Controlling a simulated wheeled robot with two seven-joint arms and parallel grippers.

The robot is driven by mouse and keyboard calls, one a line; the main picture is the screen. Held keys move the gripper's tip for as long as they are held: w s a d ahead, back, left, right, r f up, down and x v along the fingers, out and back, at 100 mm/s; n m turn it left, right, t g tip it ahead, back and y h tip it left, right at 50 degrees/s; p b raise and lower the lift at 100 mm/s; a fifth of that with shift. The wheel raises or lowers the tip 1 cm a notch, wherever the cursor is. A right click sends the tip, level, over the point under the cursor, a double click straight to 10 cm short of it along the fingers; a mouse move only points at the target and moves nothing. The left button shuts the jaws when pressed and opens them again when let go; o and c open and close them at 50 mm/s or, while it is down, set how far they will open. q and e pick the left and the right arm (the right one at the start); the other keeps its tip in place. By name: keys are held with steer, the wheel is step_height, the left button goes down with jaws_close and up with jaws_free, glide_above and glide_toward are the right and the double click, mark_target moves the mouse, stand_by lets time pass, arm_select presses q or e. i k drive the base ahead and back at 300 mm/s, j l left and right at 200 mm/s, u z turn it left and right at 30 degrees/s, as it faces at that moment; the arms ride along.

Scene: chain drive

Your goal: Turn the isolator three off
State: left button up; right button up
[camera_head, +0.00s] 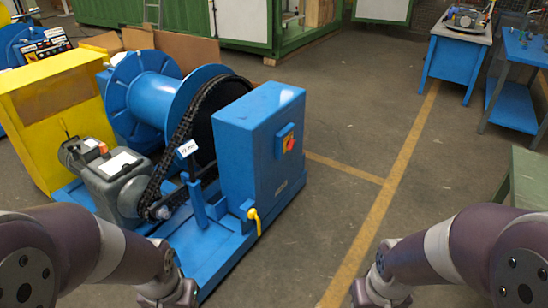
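A red rotary isolator switch on a small yellow plate (289,142) sits on the right-hand face of a blue cabinet (247,150). The handle's exact angle and any number are too small to read. Below it, a yellow lever (255,220) hangs at the cabinet's lower front edge. The cabinet stands on the blue base of a chain-drive winch. My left arm comes in at the lower left and my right arm at the lower right. Both reach the bottom of the picture, and their gripper fingers are not visible. Neither arm touches the cabinet.
A black chain (178,150) runs by a blue drum (150,95), with a grey motor (115,180) and a white tag (187,148). A yellow box (45,120) stands at left. Blue tables (452,68) are at the upper right. Floor right of the cabinet is clear, with yellow lines (400,165).

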mark_target(290, 143)
steer(key=i+j+z, duration=0.1)
steer(key=i, duration=0.35)
steer(key=i+l, duration=0.45)
steer(key=i+l+z, duration=0.1)
steer(key=i+l, duration=0.35)
steer(key=i+l+z, duration=0.1)
steer(key=i+l, duration=0.25)
steer(key=i, duration=0.25)
steer(key=i+l, duration=0.4)
steer(key=i+z, duration=0.05)
steer(key=i, duration=0.05)
